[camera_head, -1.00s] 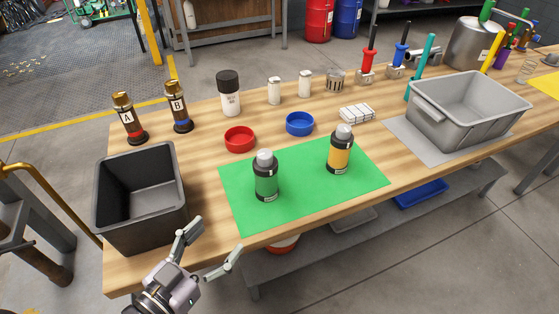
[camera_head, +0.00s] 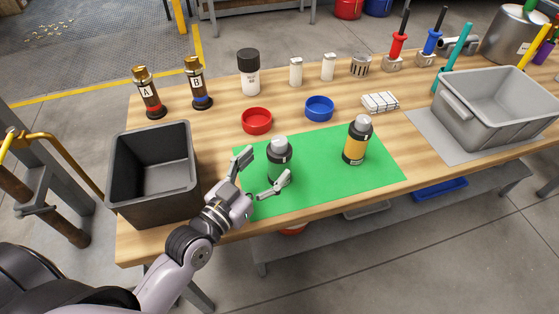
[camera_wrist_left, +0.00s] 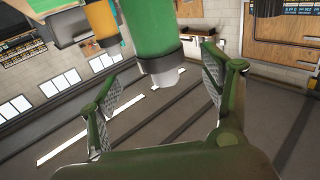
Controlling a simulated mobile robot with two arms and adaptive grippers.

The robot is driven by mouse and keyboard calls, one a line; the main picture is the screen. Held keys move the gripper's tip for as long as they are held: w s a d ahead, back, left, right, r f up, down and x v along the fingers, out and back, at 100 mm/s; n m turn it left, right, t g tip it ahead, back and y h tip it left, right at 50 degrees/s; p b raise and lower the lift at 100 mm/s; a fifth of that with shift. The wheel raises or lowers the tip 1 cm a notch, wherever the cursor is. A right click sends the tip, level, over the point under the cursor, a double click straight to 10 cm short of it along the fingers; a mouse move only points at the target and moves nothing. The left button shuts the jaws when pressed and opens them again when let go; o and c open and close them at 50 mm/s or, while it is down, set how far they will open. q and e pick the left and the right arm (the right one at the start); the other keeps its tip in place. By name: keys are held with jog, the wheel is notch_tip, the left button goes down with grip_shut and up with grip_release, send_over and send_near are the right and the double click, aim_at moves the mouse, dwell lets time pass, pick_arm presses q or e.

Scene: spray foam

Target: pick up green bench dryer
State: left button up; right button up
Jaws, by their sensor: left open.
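The green bench dryer (camera_head: 280,150) stands upright on the green mat (camera_head: 315,190), with a dark shoulder and a grey cap. My left gripper (camera_head: 264,170) is open at the near left side of it and partly hides its lower body. In the left wrist view the green dryer (camera_wrist_left: 138,28) shows at the top, beyond and between the open fingers (camera_wrist_left: 159,72). I cannot tell whether a finger touches it. My right gripper is not in view.
A similar orange dryer (camera_head: 356,142) stands to the right on the mat. A black bin (camera_head: 155,200) is at the left. Red (camera_head: 257,121) and blue (camera_head: 319,108) dishes lie behind the mat. A grey tub (camera_head: 465,125) stands at the right.

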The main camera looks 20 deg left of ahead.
aim_at(272, 161)
pick_arm(q)
jog(key=shift+w+d, duration=0.15)
jog(key=shift+w, duration=0.4)
jog(key=x, duration=0.5)
jog(key=shift+f+p, duration=0.35)
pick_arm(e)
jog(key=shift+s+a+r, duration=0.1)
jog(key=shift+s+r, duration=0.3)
pick_arm(q)
jog(key=shift+s, duration=0.1)
jog(key=shift+c, duration=0.2)
jog(key=shift+r, duration=0.1)
jog(key=c, duration=1.4)
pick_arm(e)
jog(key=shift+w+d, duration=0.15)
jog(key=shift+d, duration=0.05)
